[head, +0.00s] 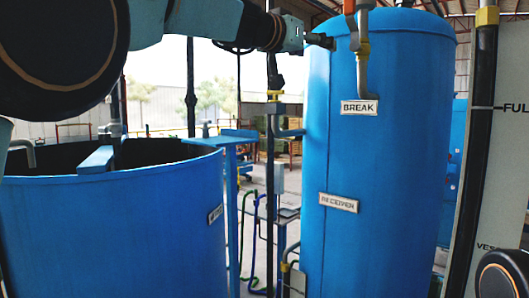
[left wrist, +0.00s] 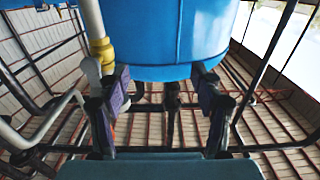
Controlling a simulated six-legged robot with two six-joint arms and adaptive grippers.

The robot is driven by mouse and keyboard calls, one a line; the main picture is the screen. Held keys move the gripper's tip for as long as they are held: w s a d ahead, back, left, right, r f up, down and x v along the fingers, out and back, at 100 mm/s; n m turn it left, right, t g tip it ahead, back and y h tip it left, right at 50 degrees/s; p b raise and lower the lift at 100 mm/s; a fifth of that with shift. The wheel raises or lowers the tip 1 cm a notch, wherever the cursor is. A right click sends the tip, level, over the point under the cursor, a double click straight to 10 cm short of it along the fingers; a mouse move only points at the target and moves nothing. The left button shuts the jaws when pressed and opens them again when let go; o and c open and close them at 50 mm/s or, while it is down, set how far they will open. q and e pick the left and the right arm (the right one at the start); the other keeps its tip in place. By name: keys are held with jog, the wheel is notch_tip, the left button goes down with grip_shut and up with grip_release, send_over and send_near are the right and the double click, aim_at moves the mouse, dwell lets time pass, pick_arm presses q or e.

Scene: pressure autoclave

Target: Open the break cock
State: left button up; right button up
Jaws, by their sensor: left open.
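The break cock (head: 362,48) is a brass-coloured fitting on a grey pipe at the upper front of the tall blue vessel (head: 385,150). A red-orange part (head: 349,6), apparently its handle, shows at the top edge. The "BREAK" label (head: 359,107) is below. My left gripper (head: 328,41) reaches in from the upper left, its tip just left of the cock. In the left wrist view, my left gripper (left wrist: 160,75) is open, with nothing held between its fingers. A brass fitting (left wrist: 102,50) on a pale pipe is beside the left finger; contact is unclear. My right gripper is not visible.
An open blue tank (head: 110,225) stands at left. A thin dark pipe (head: 270,190) with a valve runs between tank and vessel. A "RECEIVER" label (head: 338,203) is on the vessel. A dark vertical pipe (head: 475,150) and gauge board (head: 505,160) stand at right.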

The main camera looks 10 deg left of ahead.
pick_arm(q)
jog(key=b+v, duration=0.5)
jog(key=v, duration=0.2)
jog(key=w+a+f+n+g+y+b, duration=0.1)
jog(key=w+a+f+n+y, duration=0.1)
jog(key=f, duration=1)
jog(key=w+a+f+n+y, duration=0.2)
jog(key=w+a+f+y, duration=0.1)
jog(key=f, duration=0.9)
jog(key=w+a, duration=0.1)
jog(key=w, duration=0.1)
jog(key=shift+w+a+g+b, duration=0.3)
jog(key=shift+w+g+b, duration=0.05)
jog(key=shift+g+b, duration=0.05)
jog(key=shift+s+r, duration=0.15)
jog(key=shift+s, duration=0.05)
